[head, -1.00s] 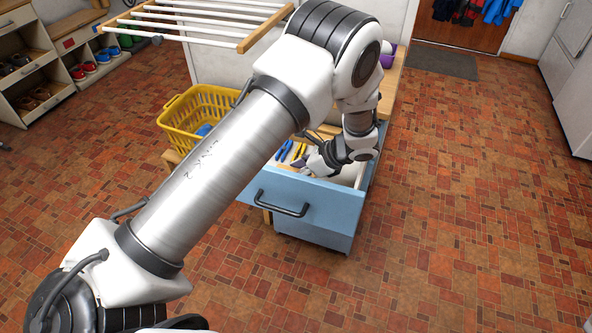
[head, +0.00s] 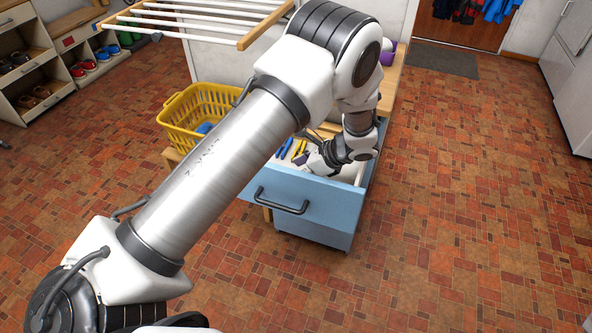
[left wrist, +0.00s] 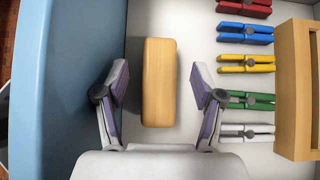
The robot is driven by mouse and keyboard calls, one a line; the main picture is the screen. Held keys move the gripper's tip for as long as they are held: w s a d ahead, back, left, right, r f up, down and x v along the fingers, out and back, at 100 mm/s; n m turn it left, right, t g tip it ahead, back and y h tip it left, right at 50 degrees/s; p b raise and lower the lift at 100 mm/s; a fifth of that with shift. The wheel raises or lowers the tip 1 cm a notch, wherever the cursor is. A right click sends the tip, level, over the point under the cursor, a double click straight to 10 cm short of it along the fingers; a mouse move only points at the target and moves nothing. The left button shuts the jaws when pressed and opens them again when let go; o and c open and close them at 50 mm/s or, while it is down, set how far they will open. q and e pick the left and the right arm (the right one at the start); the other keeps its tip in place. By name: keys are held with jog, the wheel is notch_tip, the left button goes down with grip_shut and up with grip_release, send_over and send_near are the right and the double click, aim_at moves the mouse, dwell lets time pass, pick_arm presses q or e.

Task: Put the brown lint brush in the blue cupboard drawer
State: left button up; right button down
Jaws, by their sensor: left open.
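The brown lint brush (left wrist: 159,82) shows in the left wrist view as a rounded, light-brown wooden block. It lies on the pale floor of the open blue drawer (head: 318,207), near and apart from the blue front panel, which also shows in the left wrist view (left wrist: 70,80). My left gripper (left wrist: 159,72) is open, with one finger on each side of the brush and gaps between. In the head view my left gripper (head: 318,160) is down inside the drawer, and the brush cannot be made out there. My right gripper is not in view.
Several coloured clothes pegs (left wrist: 246,65) lie in a column beside the brush, and a wooden piece (left wrist: 294,90) stands beyond them. A yellow basket (head: 190,118) stands left of the drawer. A drying rack (head: 205,20) is above it. The floor at right is clear.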

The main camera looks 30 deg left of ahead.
pick_arm(q)
jog(key=v, duration=1.2)
jog(key=shift+r, duration=0.55)
